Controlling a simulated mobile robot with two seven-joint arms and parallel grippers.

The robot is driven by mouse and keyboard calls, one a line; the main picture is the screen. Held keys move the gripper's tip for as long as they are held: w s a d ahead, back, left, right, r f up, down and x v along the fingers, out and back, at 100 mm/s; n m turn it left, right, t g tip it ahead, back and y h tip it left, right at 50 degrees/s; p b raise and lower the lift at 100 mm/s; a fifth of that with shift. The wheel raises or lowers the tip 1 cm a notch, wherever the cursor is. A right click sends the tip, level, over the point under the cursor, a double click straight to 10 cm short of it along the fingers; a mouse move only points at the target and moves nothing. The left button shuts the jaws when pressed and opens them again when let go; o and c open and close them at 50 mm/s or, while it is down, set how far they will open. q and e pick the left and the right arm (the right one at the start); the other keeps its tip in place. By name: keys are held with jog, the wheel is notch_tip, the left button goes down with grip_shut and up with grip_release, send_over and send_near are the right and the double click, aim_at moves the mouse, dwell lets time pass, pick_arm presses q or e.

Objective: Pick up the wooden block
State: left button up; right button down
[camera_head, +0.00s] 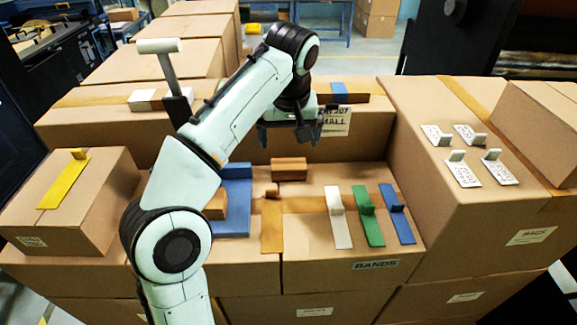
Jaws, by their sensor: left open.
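A wooden block (289,168) lies on the lower cardboard surface near the middle, against the taller box behind it. A second wooden-coloured block (216,205) rests at the blue L-shaped piece (237,195), partly hidden by my left arm. My left gripper (290,138) is open and empty. In the picture it shows just above the middle block and apart from it, in front of the taller box. My right gripper is not in view.
Brown (272,228), white (340,222), green (368,220) and blue (398,218) tabbed strips lie in front and to the right. Several white tabbed plates (463,172) lie on the higher right box. A yellow strip (64,185) lies on the left box.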

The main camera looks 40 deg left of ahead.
pick_arm(q)
send_over(289, 163)
jog(key=s+d, duration=0.2)
notch_tip(289, 163, down, 4)
jog(key=f, duration=0.1)
jog(key=shift+w+a+x, duration=0.1)
jog(key=shift+a+x, duration=0.05)
jog(key=shift+x, duration=0.75)
jog(key=shift+w+a+x, duration=0.1)
jog(key=shift+a+x, duration=0.05)
jog(key=shift+x, duration=0.8)
jog(key=shift+w+a+x, duration=0.1)
jog(key=shift+a+x, duration=0.05)
jog(key=shift+x, duration=0.75)
jog(key=shift+r, duration=0.2)
jog(key=c, duration=0.8)
jog(key=shift+o, duration=0.2)
